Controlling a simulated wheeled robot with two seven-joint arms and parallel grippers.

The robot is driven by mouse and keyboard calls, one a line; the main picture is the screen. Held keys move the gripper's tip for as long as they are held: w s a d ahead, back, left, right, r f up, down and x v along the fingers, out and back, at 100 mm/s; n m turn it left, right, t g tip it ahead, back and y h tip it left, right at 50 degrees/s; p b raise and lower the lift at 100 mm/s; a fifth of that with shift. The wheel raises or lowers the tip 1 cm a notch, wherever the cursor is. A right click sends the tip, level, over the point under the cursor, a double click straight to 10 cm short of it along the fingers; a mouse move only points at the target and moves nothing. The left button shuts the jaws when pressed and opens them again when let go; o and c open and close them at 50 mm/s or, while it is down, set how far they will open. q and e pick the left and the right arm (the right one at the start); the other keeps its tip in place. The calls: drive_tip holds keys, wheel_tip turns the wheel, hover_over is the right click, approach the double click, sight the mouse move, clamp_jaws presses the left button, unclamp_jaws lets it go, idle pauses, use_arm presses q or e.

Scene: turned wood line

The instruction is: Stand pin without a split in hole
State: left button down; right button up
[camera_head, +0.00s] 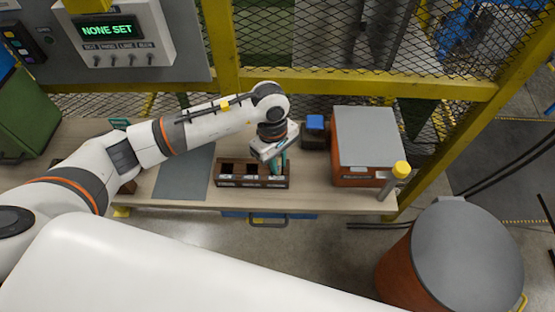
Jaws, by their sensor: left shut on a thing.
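My left gripper (279,164) points down over the right end of a dark brown wooden block (252,184) on the bench. The block has a row of dark square holes, and the gripper's teal fingers cover the rightmost part. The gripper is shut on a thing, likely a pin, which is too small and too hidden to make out. I cannot tell whether it is inside a hole or above it, or whether it has a split. The holes left of the gripper look dark and empty. My right gripper is not in view.
An orange box with a grey lid (367,137), a yellow-topped post (400,170) and a small blue-topped box (315,123) stand right of the block. A grey mat (184,173) lies left. A panel display (107,30) reads "NONE SET". Yellow-framed mesh (370,82) stands behind.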

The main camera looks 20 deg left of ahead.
use_arm(q)
drive_tip(key=shift+f+b, duration=0.45)
drive_tip(key=c, duration=1.3)
unclamp_jaws()
drive_tip(key=shift+r, duration=0.1)
drive_tip(key=shift+r+p, duration=0.65)
drive_tip(key=shift+p, duration=0.25)
drive_tip(key=shift+w+r, duration=0.1)
drive_tip(key=shift+r, duration=0.15)
wheel_tip(320, 180, up, 11)
drive_tip(key=a+b, duration=0.1)
drive_tip(key=b, duration=0.3)
drive_tip(key=shift+w+a+r+b, duration=0.15)
drive_tip(key=shift+w+b, duration=0.1)
drive_tip(key=shift+b, duration=0.1)
